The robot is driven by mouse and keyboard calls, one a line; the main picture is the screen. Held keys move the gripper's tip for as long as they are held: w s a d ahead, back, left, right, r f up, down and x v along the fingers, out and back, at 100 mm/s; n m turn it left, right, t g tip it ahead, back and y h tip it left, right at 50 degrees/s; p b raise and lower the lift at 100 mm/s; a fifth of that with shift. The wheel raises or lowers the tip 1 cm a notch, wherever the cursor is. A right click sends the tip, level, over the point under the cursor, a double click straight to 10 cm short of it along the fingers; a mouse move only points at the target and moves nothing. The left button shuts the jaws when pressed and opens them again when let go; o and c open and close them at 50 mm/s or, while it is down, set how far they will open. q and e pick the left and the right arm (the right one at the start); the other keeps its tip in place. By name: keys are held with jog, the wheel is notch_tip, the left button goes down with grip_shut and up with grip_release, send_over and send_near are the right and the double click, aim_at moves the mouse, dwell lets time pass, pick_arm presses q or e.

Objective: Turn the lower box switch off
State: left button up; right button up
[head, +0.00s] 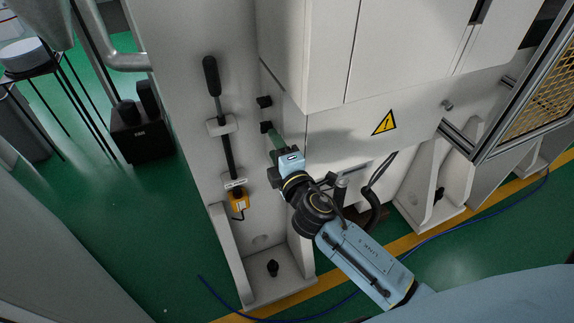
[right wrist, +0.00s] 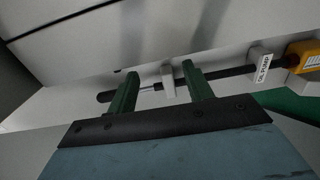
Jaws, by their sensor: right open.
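Two small black box switches stick out from the narrow face of the white machine, one above the other: the upper box switch (head: 264,101) and the lower box switch (head: 266,127). My right gripper (head: 274,133) has its green fingertips right at the lower box switch; I cannot tell whether they touch it. The on or off position of the lower switch is too small to tell. My left gripper is not in view.
A black-handled lever rod (head: 225,140) in white brackets runs down the panel left of the switches, with an orange part (head: 239,200) at its lower end. A warning sign (head: 384,123) is on the machine's front. A blue cable (head: 440,235) lies on the green floor.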

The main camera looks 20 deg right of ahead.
jog(key=s, duration=0.7)
jog(key=shift+s+d, duration=0.15)
jog(key=shift+s, duration=0.15)
